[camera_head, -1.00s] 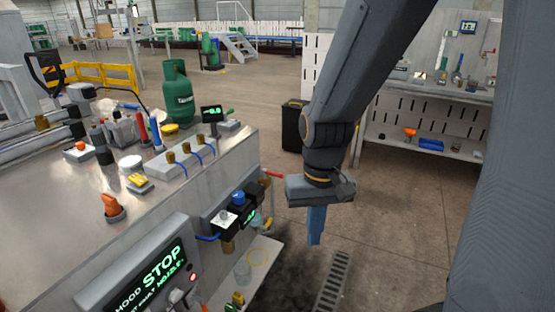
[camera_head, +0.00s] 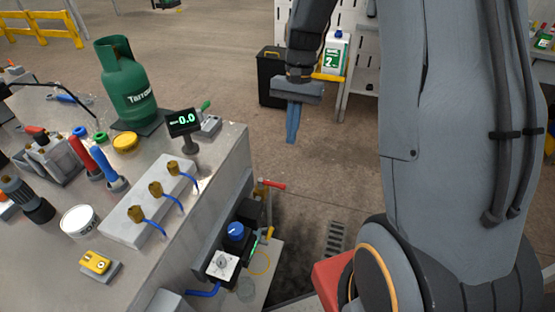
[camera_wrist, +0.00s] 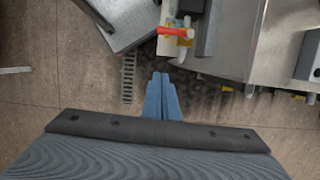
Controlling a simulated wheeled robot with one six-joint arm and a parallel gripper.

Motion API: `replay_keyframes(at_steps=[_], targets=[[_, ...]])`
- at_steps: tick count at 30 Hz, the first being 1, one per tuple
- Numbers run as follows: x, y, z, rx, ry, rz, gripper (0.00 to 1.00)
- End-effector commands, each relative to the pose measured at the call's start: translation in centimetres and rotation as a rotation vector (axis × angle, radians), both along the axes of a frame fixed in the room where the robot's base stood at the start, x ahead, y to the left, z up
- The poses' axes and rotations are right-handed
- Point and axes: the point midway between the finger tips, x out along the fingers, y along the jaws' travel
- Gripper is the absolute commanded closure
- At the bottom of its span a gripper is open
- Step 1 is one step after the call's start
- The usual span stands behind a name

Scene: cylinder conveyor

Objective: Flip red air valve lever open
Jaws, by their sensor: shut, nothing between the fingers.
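The red air valve lever (camera_head: 272,184) sticks out sideways from a brass fitting at the far end of the bench's side. It also shows in the wrist view as a red bar (camera_wrist: 175,32) near the top. My gripper (camera_head: 290,140) points down, with its blue fingers together and empty. It hangs over the open floor, beyond the bench's end and above the lever in the head view. In the wrist view the fingertips (camera_wrist: 161,76) are below the lever in the picture and apart from it.
The bench (camera_head: 110,245) carries a green gas cylinder (camera_head: 130,85), a small display (camera_head: 184,122) and brass fittings with blue hoses. A blue knob (camera_head: 235,232) and white box are beside the lever. A black bin (camera_head: 270,75) stands behind my gripper. The floor between is clear.

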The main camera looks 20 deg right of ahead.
Motion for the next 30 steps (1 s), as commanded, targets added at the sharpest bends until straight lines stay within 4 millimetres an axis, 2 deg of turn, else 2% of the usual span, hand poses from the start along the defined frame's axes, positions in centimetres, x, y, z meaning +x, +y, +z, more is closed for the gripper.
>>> replay_keyframes(at_steps=[6,11,16,28,30], targets=[[0.1,1.9,0.0,0.0,0.0,0.037,1.0],[0.0,2.1,-0.5,0.0,0.0,0.04,1.0],[-0.7,2.3,-2.7,0.001,0.004,0.036,1.0],[-2.2,3.3,-9.9,0.0,0.004,0.035,1.0],[-3.2,4.1,-9.2,0.0,0.001,0.037,1.0]])
